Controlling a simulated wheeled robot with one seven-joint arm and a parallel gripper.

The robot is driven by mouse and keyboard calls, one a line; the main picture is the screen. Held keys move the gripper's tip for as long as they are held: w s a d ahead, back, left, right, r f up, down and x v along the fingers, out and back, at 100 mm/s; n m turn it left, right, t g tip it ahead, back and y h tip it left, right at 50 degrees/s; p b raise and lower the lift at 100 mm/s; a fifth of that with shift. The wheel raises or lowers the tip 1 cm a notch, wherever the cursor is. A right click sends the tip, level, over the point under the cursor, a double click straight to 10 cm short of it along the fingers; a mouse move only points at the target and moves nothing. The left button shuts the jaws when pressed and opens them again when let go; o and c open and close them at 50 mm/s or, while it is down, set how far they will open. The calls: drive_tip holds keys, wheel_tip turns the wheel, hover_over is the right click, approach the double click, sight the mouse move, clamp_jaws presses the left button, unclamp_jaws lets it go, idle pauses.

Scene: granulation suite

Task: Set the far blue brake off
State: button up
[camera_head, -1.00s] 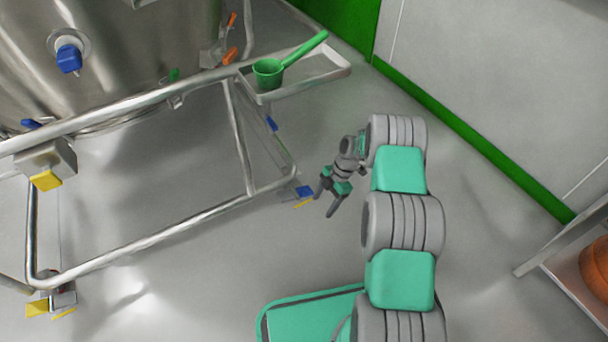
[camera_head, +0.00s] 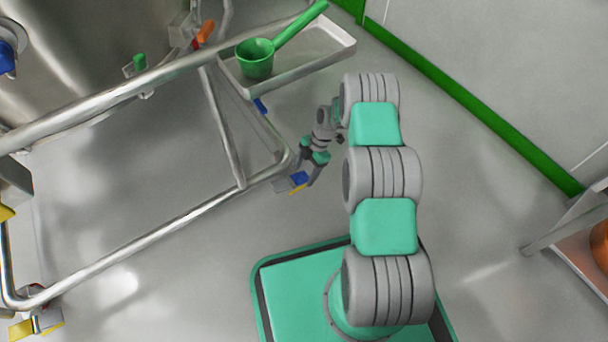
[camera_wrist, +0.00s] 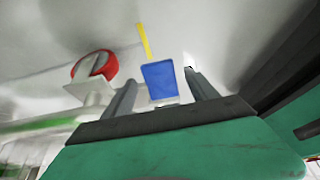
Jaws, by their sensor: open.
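A blue brake pedal (camera_head: 299,178) with a yellow strip sits at the low right corner of the tubular steel frame in the head view. In the wrist view the blue pedal (camera_wrist: 158,80) shows in the gap between my fingers, with the yellow strip (camera_wrist: 144,40) beyond it. My gripper (camera_head: 308,170) is open and close beside that pedal; contact cannot be told. Another small blue piece (camera_head: 260,105) shows farther back, under the tray. I cannot tell which of the two blue parts is the far brake.
The steel frame's lower rail (camera_head: 150,235) runs left of my gripper. A tray (camera_head: 335,52) with a green scoop (camera_head: 255,58) overhangs behind. A red round part (camera_wrist: 95,65) is left of my fingers in the wrist view. Open floor lies to the right.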

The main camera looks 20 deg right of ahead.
drive_tip(key=shift+a+f, duration=0.15)
drive_tip(key=shift+f, duration=0.3)
drive_tip(key=shift+c, duration=0.2)
clamp_jaws()
idle(0.5)
